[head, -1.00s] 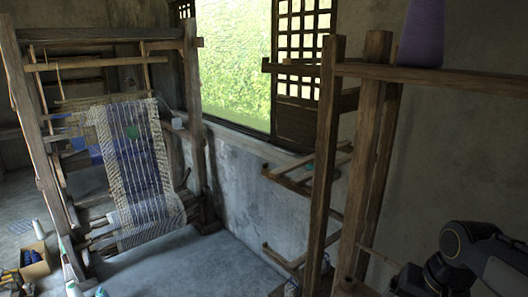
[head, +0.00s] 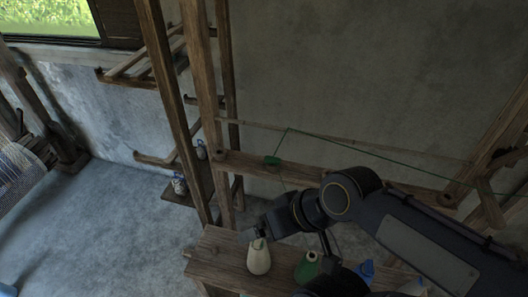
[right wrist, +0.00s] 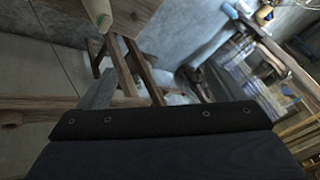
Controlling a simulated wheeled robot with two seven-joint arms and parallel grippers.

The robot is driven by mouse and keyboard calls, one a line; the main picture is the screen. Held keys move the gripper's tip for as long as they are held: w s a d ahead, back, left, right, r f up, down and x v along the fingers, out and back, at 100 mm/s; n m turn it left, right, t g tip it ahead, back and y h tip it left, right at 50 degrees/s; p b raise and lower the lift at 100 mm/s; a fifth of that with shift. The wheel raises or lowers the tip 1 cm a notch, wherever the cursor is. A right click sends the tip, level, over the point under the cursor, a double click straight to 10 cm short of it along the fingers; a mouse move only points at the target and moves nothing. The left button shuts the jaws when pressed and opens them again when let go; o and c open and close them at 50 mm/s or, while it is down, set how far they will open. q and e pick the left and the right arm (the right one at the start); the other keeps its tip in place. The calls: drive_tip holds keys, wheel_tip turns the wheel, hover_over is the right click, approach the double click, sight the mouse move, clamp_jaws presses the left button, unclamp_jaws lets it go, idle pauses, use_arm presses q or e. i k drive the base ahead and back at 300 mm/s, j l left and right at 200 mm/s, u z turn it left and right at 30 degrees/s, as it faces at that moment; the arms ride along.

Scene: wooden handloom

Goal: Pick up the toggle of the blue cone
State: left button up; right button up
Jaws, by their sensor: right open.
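A blue cone (head: 366,271) stands on the wooden bench (head: 222,262) at the bottom of the head view, partly hidden by my dark arm. I cannot make out its toggle. A green toggle-like piece (head: 272,161) hangs on a green thread at the rail behind the bench. A green cone (head: 308,268) and a cream cone (head: 259,258) stand to the left of the blue one. My right gripper (head: 258,233) is open, close above or beside the cream cone; contact is unclear. In the right wrist view, one grey finger (right wrist: 99,91) shows. My left gripper is not in view.
A wooden frame with uprights (head: 208,100) stands behind the bench, with a long rail (head: 300,174) running right. The green thread stretches above that rail. Open floor (head: 110,220) lies to the left.

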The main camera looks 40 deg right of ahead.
sight(368, 266)
drive_tip(key=z, duration=2.65)
drive_tip(key=u, duration=0.95)
drive_tip(key=l+u, duration=0.2)
drive_tip(key=u, duration=0.25)
drive_tip(key=l+u, duration=0.15)
drive_tip(key=u, duration=0.3)
drive_tip(key=k+l+u, duration=0.15)
drive_tip(key=u, duration=0.35)
drive_tip(key=k+l+u, duration=0.1)
drive_tip(key=u, duration=0.35)
drive_tip(key=k+l+u, duration=0.3)
drive_tip(key=k, duration=0.15)
drive_tip(key=k+l+u, duration=0.15)
drive_tip(key=k+u, duration=0.15)
drive_tip(key=k, duration=0.15)
drive_tip(key=k+l, duration=0.1)
drive_tip(key=k, duration=0.2)
